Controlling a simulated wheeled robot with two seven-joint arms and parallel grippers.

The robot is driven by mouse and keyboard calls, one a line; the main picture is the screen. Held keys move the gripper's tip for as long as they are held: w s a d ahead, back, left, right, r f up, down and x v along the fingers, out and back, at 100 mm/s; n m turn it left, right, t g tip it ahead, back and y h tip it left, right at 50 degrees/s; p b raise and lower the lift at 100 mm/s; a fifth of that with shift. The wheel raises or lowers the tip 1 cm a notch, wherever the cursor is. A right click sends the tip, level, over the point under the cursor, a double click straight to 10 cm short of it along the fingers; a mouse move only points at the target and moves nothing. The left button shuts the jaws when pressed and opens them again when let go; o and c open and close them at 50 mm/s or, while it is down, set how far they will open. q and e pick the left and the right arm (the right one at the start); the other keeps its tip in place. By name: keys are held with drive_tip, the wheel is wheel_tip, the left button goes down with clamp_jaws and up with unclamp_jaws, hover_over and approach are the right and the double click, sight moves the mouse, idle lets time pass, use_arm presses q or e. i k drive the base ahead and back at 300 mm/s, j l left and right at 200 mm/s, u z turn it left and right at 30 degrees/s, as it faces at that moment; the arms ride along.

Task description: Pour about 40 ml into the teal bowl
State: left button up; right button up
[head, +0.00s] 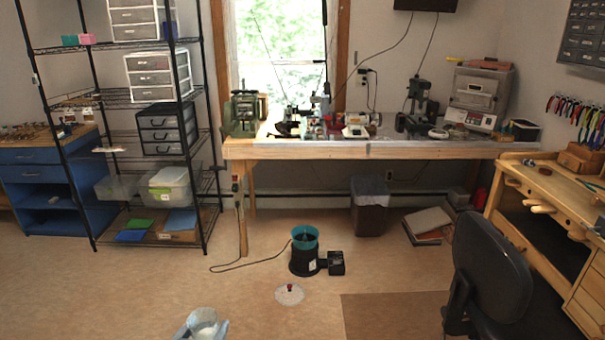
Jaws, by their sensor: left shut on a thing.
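My left gripper (203,331) is at the bottom edge of the head view, only partly in frame. It is shut on a clear cup (203,317). The cup looks roughly upright, with a pale content that I cannot make out well. A teal bowl-shaped vessel (305,241) sits on top of a black cylindrical base on the floor, up and to the right of the cup in the picture. The cup and the teal vessel are well apart. My right gripper is not in view.
A black box (336,263) adjoins the base. A dark chair (490,275) stands at right, a wire shelf (150,130) at left, a workbench (370,150) behind.

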sight(297, 233)
drive_tip(key=i+z, duration=0.1)
drive_tip(key=i, duration=0.45)
drive_tip(key=i+j+z, duration=0.15)
drive_tip(key=i, duration=0.45)
drive_tip(key=i+j+z, duration=0.1)
drive_tip(key=i, duration=0.45)
drive_tip(key=i+j+z, duration=0.1)
drive_tip(key=i+j, duration=0.15)
drive_tip(key=i, duration=0.3)
drive_tip(key=i+j+z, duration=0.15)
drive_tip(key=i, duration=0.4)
drive_tip(key=i+j+z, duration=0.1)
drive_tip(key=i+j, duration=0.3)
drive_tip(key=i+j+z, duration=0.1)
drive_tip(key=i+j, duration=0.25)
drive_tip(key=i, duration=0.3)
